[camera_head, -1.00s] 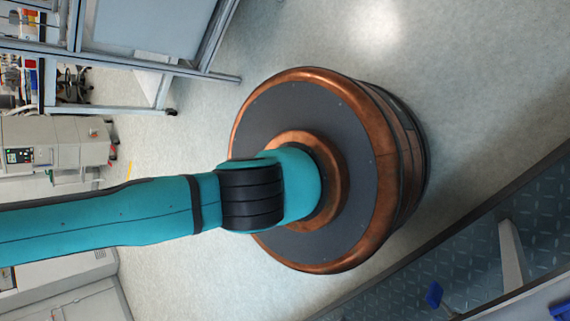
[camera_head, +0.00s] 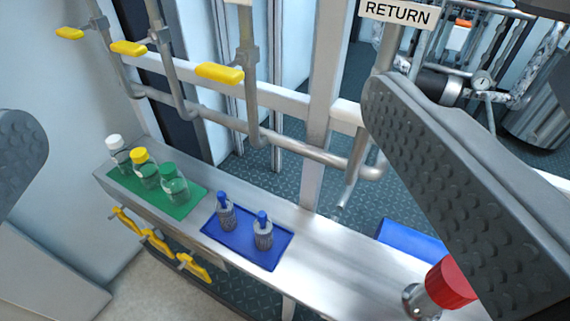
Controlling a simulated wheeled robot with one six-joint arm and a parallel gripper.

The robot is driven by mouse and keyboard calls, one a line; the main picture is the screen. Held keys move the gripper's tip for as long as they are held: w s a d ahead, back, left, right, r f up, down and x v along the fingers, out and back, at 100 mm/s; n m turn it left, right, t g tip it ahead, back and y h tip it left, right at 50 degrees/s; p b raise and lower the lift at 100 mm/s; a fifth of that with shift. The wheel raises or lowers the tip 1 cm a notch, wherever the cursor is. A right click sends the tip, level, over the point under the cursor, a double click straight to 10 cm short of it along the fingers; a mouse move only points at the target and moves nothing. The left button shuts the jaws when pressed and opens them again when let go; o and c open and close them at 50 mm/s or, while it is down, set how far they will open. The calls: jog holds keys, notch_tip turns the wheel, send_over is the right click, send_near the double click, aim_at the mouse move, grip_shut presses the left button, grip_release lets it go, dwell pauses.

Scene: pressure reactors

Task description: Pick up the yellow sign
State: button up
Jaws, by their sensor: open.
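No thing in view is clearly a yellow sign. Several small yellow pieces (camera_head: 155,241) hang on the front side of the steel shelf, below the green mat; I cannot tell whether one of them is the sign. My gripper (camera_head: 207,128) is open, its dark studded fingers wide apart at the left and right of the picture. It is empty, and the shelf with the yellow pieces lies beyond it.
The steel shelf (camera_head: 330,240) bears a green mat (camera_head: 190,208) with bottles and a blue mat (camera_head: 270,262) with two small blue-topped vessels. Pipes with yellow lever handles (camera_head: 220,72) rise behind it. A white RETURN label (camera_head: 397,12) and a red-capped fitting (camera_head: 452,282) are at the right.

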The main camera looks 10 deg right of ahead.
dwell(0.3)
jog(key=n+g+h, duration=0.3)
jog(key=n+g, duration=1.1)
jog(key=n, duration=1.4)
send_over(184, 264)
jog(key=s+a, duration=0.3)
jog(key=s, duration=0.1)
notch_tip(184, 264, down, 44)
jog(key=x, duration=1)
jog(key=shift+a+f, duration=0.25)
jog(key=shift+f, duration=0.2)
jog(key=shift+x, duration=3.4)
jog(key=shift+w+a, duration=0.1)
jog(key=shift+a, duration=0.1)
